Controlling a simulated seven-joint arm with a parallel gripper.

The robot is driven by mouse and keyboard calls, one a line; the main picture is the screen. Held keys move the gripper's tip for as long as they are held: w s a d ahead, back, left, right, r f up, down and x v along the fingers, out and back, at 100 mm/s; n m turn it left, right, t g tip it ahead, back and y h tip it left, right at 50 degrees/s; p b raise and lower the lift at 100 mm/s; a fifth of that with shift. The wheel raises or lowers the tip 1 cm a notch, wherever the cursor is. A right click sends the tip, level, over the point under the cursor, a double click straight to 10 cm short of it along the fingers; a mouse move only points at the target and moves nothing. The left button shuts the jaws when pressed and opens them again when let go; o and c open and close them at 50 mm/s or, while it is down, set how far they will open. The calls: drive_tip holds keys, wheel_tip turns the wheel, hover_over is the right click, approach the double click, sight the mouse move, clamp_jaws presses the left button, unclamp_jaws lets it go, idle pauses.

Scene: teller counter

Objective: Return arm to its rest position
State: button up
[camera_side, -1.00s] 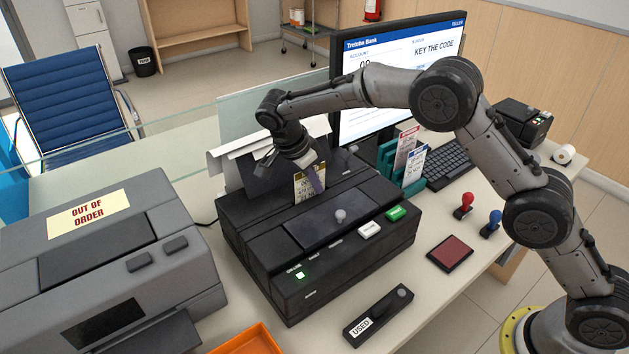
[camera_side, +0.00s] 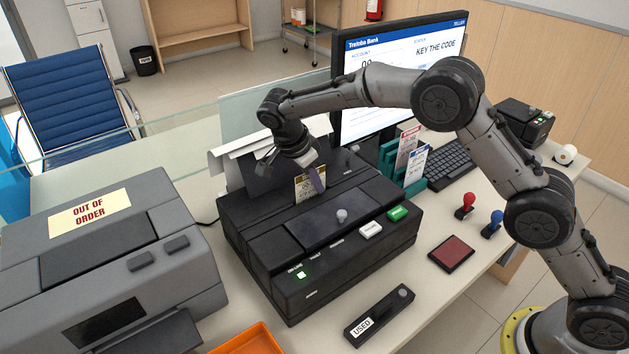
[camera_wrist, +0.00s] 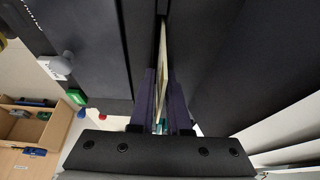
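My arm reaches over the black slot machine (camera_side: 318,258) on the counter. My gripper (camera_side: 314,181) points down at the machine's slot, with its dark purple fingers at a printed passbook or slip (camera_side: 303,190) standing upright there. In the wrist view, my gripper (camera_wrist: 161,90) has one finger on each side of the slip (camera_wrist: 163,55), which shows nearly edge-on and runs into the dark slot. A narrow gap shows between the fingers. Whether they press on the slip or stand just clear of it, I cannot tell.
The monitor (camera_side: 395,75) stands close behind my forearm. A teal holder (camera_side: 392,163) with slips, a keyboard (camera_side: 448,163), red (camera_side: 465,206) and blue (camera_side: 491,222) stamps and an ink pad (camera_side: 451,253) lie to the right. A grey out-of-order machine (camera_side: 105,255) stands left, an orange tray (camera_side: 250,342) in front.

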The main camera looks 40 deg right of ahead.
drive_tip(key=shift+s+f, duration=0.45)
drive_tip(key=shift+f, duration=0.15)
wheel_tip(320, 180, up, 8)
drive_tip(key=shift+w+f, duration=0.2)
drive_tip(key=shift+w, duration=0.05)
idle(0.4)
